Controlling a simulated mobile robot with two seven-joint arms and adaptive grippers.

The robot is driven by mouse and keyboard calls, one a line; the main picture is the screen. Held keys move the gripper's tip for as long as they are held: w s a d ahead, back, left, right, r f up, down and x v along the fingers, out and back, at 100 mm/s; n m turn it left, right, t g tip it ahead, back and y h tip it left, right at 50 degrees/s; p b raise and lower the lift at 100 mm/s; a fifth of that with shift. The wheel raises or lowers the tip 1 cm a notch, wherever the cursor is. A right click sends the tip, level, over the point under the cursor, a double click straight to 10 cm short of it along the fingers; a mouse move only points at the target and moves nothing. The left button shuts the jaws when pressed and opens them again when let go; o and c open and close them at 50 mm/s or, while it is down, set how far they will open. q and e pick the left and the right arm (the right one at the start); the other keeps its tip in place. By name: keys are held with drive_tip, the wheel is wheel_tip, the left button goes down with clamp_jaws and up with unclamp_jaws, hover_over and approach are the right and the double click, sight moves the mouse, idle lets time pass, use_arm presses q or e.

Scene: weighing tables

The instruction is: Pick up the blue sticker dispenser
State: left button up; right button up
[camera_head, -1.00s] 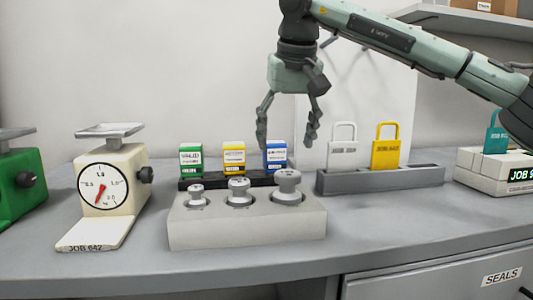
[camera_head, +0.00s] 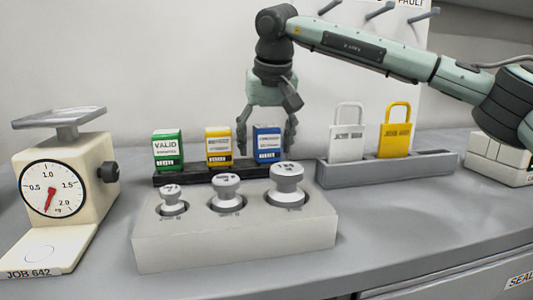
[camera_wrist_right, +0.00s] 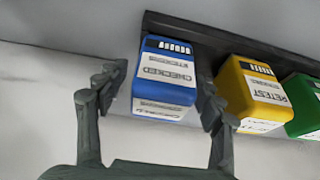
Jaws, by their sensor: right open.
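The blue sticker dispenser (camera_head: 268,144) stands upright at the right end of a dark rack (camera_head: 197,177). In the right wrist view the blue dispenser (camera_wrist_right: 166,72) shows a white label and lies between the two fingertips. My right gripper (camera_head: 266,137) is open, pointing down, with one finger on each side of the blue dispenser and a gap to it. In the right wrist view the open gripper (camera_wrist_right: 160,95) has its right fingertip close to the yellow dispenser. My left gripper is not in view.
A yellow dispenser (camera_head: 219,146) and a green dispenser (camera_head: 168,149) share the rack. A block with several weights (camera_head: 240,243) stands in front. Padlocks stand in a grey holder (camera_head: 390,170) to the right. A scale (camera_head: 62,190) stands at the left.

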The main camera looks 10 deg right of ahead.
sight(264, 125)
drive_tip(key=shift+w+f, duration=0.15)
drive_tip(key=shift+f, duration=0.15)
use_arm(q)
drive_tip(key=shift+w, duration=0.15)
use_arm(e)
drive_tip(key=c, duration=1.4)
drive_tip(key=shift+r, duration=0.15)
drive_tip(key=shift+r, duration=0.35)
wheel_tip(264, 125, up, 3)
drive_tip(key=shift+r+p, duration=0.15)
drive_tip(key=shift+p, duration=0.15)
drive_tip(key=s+a+r, duration=0.1)
drive_tip(key=s+r, duration=0.1)
drive_tip(key=s, duration=0.1)
drive_tip(key=s+a+r, duration=0.1)
drive_tip(key=s+r, duration=0.1)
drive_tip(key=s, duration=0.2)
drive_tip(key=s+a+r, duration=0.1)
drive_tip(key=s+r, duration=0.1)
drive_tip(key=s, duration=0.2)
drive_tip(key=shift+s+r, duration=0.15)
drive_tip(key=shift+r, duration=0.25)
drive_tip(key=o, duration=0.8)
drive_tip(key=c, duration=0.5)
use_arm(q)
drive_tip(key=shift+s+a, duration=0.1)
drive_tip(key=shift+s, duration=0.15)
